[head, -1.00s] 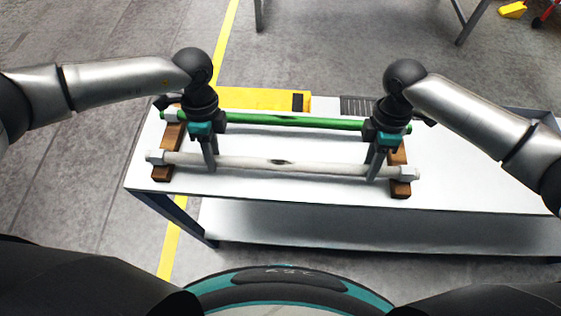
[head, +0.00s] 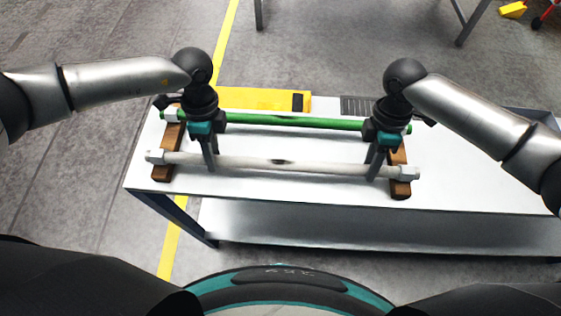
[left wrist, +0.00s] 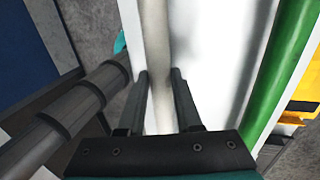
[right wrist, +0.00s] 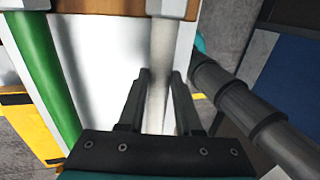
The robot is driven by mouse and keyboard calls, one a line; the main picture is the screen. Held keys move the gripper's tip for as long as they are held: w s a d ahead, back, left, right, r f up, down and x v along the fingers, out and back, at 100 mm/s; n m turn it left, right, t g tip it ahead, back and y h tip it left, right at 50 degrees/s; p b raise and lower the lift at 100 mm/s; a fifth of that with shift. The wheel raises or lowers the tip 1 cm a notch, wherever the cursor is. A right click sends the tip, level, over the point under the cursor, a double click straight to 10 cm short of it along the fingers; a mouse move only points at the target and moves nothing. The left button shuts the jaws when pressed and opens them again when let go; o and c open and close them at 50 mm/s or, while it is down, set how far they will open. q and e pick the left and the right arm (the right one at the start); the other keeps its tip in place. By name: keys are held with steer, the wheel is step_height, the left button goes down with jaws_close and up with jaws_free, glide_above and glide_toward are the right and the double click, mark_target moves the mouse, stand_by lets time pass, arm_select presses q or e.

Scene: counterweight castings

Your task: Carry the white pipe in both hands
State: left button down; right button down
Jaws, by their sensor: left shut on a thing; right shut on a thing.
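The white pipe (head: 300,164) lies left to right along the front of the white table, its ends at two wooden supports. It also shows in the left wrist view (left wrist: 156,40) and the right wrist view (right wrist: 160,50). My left gripper (head: 212,168) is shut on the pipe near its left end, one finger on each side. My right gripper (head: 374,176) is shut on it near its right end. The pipe stretches below the fingers in both wrist views are partly hidden by the gripper bodies.
A green pipe (head: 290,121) lies parallel behind the white one, across the same wooden supports (head: 164,172) (head: 400,189). A yellow case (head: 262,99) and a dark grille (head: 357,106) are at the back of the table (head: 300,190). The table's right part is mostly clear.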

arm_select(q)
steer(key=shift+r, duration=0.15)
arm_select(e)
steer(key=shift+r, duration=0.15)
